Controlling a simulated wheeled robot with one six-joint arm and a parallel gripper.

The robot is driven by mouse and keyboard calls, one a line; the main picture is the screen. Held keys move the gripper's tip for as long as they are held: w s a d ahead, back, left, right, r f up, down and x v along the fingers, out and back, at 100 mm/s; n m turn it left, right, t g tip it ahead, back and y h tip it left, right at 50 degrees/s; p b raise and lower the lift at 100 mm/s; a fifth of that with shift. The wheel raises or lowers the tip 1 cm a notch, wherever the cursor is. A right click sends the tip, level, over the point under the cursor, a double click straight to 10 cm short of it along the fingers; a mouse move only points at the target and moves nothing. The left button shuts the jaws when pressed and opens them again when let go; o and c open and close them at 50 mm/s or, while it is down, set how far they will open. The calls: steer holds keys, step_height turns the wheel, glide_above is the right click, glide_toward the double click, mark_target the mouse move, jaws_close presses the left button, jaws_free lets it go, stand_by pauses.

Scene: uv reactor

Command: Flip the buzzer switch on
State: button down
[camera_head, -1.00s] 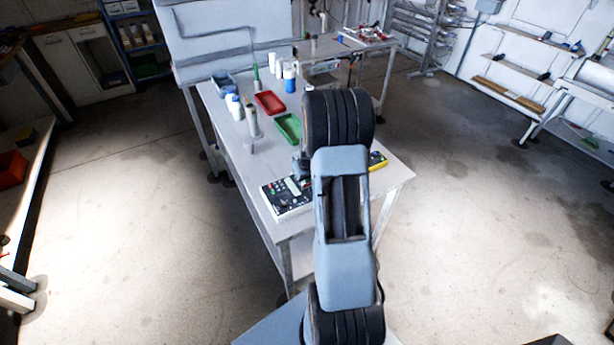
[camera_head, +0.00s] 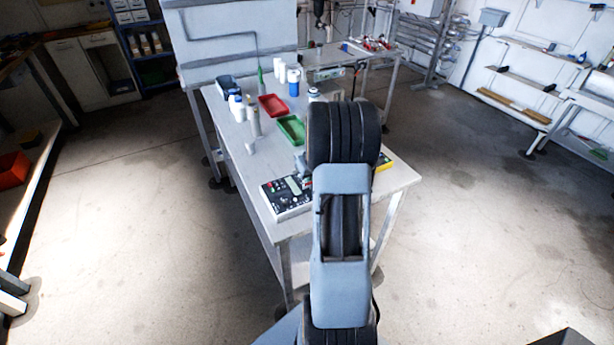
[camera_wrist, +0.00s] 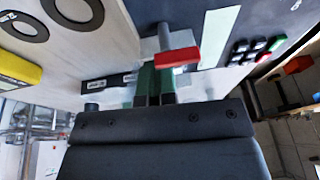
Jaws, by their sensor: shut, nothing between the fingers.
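The control box (camera_head: 287,195), with a dark face, a small display and several buttons, lies on the near end of the table. In the wrist view its dark panel (camera_wrist: 228,62) runs along the upper right, with a pale display strip. A red lever or switch cap (camera_wrist: 178,57) stands out beside a grey post, just beyond my fingertips. I cannot read a label to tell whether it is the buzzer switch. My gripper (camera_wrist: 154,100) is shut and empty, close to the red part; contact cannot be told. In the head view my arm mostly hides the gripper.
A yellow object (camera_head: 384,163) lies right of my arm, also at left in the wrist view (camera_wrist: 18,68). Green (camera_head: 291,129) and red (camera_head: 272,105) trays and several bottles stand farther back on the table (camera_head: 400,180). Floor is clear on both sides.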

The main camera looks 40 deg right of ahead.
steer(key=shift+s+a+f, duration=0.25)
steer(key=shift+f, duration=0.3)
steer(key=shift+a, duration=0.15)
steer(key=shift+w+a+r, duration=0.15)
steer(key=shift+r, duration=0.25)
steer(key=r+p, duration=0.1)
steer(key=d+r, duration=0.1)
steer(key=r, duration=0.1)
steer(key=r+p, duration=0.1)
steer(key=shift+d+r+p, duration=0.3)
steer(key=shift+r+p, duration=0.05)
steer(key=d+b+v, duration=0.1)
steer(key=v, duration=0.8)
steer(key=shift+s+d+b, duration=0.35)
steer(key=shift+b, duration=0.05)
steer(key=shift+r, duration=0.15)
